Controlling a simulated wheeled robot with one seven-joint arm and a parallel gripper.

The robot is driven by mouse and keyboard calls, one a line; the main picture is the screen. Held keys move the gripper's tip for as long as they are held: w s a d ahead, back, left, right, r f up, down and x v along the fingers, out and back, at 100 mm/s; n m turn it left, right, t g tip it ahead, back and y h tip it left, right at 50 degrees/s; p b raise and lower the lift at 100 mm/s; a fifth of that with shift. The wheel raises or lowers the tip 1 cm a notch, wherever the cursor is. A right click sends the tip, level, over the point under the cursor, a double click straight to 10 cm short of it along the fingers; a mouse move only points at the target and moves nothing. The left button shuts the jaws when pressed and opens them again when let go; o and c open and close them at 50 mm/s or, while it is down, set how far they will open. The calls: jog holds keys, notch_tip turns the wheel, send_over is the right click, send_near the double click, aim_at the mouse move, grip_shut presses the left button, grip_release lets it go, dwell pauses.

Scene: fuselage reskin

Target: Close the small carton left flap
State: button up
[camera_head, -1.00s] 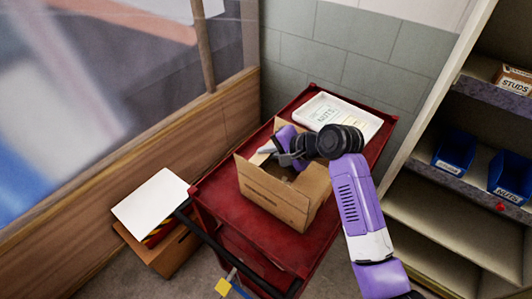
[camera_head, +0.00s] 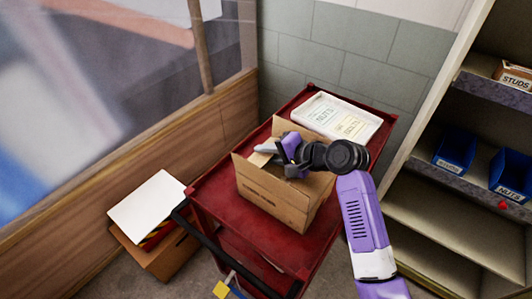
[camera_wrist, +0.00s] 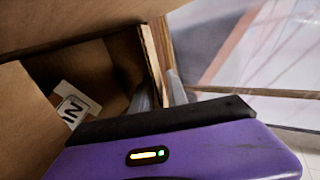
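The small carton (camera_head: 272,198) stands open-topped on the red cart. Its left flap (camera_head: 246,179) stands up along the left side in the head view. Another flap (camera_head: 281,126) stands up at the back. My gripper (camera_head: 264,149) is over the carton's opening, with its grey fingers pointing left. In the wrist view the two fingers (camera_wrist: 158,92) are apart, on either side of a cardboard edge (camera_wrist: 152,62); I cannot tell whether they touch it. A white label with dark letters (camera_wrist: 74,104) shows inside the carton. My wrist hides part of the carton's right side.
A white tray (camera_head: 338,118) with printed labels lies behind the carton on the red cart (camera_head: 222,196). A box with a white sheet (camera_head: 148,204) stands on the floor at left. Shelves with blue bins (camera_head: 455,150) stand at right. A wood-panelled wall with a window is at left.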

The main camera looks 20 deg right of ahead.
jog(key=shift+d, duration=0.1)
jog(key=v, duration=0.7)
jog(key=shift+s+r+b, duration=0.15)
jog(key=shift+s+b, duration=0.15)
jog(key=shift+d, duration=0.2)
jog(key=shift+c, duration=0.5)
